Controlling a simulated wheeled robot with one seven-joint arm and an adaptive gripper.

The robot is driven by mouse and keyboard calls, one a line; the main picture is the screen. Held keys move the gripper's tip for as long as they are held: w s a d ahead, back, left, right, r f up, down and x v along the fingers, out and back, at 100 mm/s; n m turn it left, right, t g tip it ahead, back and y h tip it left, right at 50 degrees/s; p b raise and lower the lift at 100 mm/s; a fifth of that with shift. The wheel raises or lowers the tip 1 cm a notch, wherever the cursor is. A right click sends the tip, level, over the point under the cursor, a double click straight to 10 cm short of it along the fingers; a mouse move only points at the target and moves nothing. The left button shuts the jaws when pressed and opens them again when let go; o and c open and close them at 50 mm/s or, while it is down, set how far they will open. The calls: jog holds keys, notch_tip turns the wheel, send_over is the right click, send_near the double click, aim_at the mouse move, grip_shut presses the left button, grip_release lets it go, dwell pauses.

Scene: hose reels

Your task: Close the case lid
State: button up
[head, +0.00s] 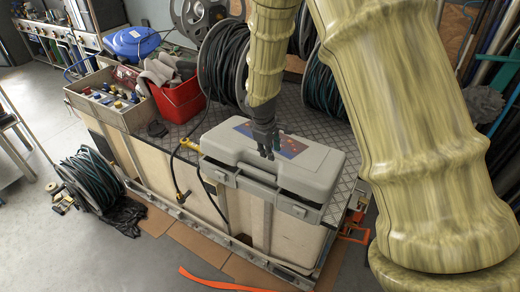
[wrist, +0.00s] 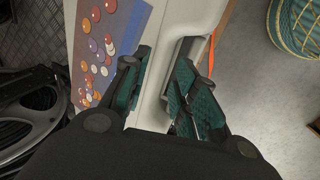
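The grey case (head: 315,165) lies on the dark checkered top of a workbench, with a blue and red sticker on its lid (head: 225,141). The lid is down over the base, with a dark gap along the front edge near the latches; I cannot tell whether it is fully shut. My gripper (head: 268,152) points down at the lid near its front edge and handle. In the wrist view, my gripper (wrist: 163,60) has its teal-padded fingers apart, with the pale lid edge (wrist: 153,85) between them. Contact with the lid is unclear.
A red bucket (head: 180,101) with cloths and a bin of fittings (head: 88,99) stand left of the case. Hose reels (head: 224,62) stand behind it. Another hose coil (head: 88,182) is on the floor at left. An orange strip (head: 215,284) lies in front.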

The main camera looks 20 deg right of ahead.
jog(key=w+a+v, duration=0.1)
jog(key=w+v, duration=0.1)
jog(key=v, duration=0.9)
jog(key=shift+s, duration=0.25)
jog(key=shift+a, duration=0.15)
dwell(0.3)
